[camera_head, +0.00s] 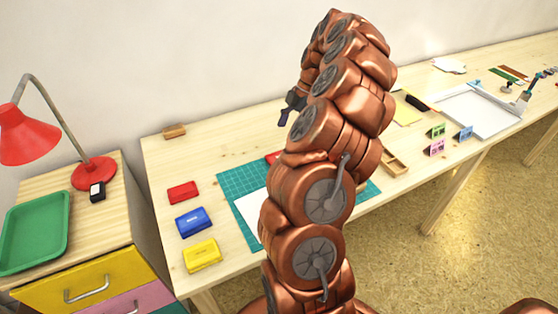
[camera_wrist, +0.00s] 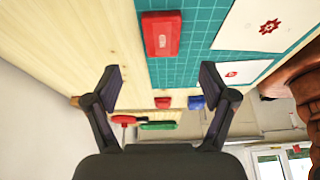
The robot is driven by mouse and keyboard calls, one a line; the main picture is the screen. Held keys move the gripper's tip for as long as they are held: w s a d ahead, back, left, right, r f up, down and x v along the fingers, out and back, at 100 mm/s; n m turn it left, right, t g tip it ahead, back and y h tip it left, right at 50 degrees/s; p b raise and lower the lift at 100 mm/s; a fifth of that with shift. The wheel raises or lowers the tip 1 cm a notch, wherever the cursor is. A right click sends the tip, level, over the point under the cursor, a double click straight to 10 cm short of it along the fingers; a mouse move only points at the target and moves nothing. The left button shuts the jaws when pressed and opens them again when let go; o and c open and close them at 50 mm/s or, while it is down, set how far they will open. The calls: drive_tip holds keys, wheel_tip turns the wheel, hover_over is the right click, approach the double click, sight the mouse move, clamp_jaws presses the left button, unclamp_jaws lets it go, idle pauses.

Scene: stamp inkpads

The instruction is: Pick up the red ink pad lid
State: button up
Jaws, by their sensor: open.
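A red ink pad lid (camera_wrist: 161,33) with a pale label lies at the edge of the green cutting mat, ahead of my gripper in the wrist view. In the head view only a small red part of it (camera_head: 273,157) shows beside my arm. A plainer red pad (camera_head: 182,192) sits on the table left of the mat; it also shows far off in the wrist view (camera_wrist: 162,102). My gripper (camera_wrist: 160,82) is open and empty, its fingers wide apart and clear of the lid. In the head view my gripper (camera_head: 289,108) is partly hidden behind my arm.
Blue (camera_head: 193,221) and yellow (camera_head: 202,254) ink pads stand left of the cutting mat (camera_head: 236,181). White paper (camera_head: 248,213) lies on the mat. A wooden block (camera_head: 174,131) is near the wall. A red lamp (camera_head: 94,173) and green tray (camera_head: 62,233) stand on the side cabinet.

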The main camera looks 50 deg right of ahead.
sight(270, 158)
drive_tip(key=shift+d+f, duration=0.15)
drive_tip(key=shift+f, duration=0.3)
drive_tip(key=shift+a+p+x, duration=0.15)
drive_tip(key=shift+p+x, duration=0.25)
drive_tip(key=shift+x, duration=1.35)
drive_tip(key=shift+a+p+x, duration=0.2)
drive_tip(key=shift+p+x, duration=0.15)
drive_tip(key=shift+x, duration=1.45)
drive_tip(key=shift+s+r, duration=0.1)
drive_tip(key=shift+r, duration=0.05)
drive_tip(key=c, duration=0.9)
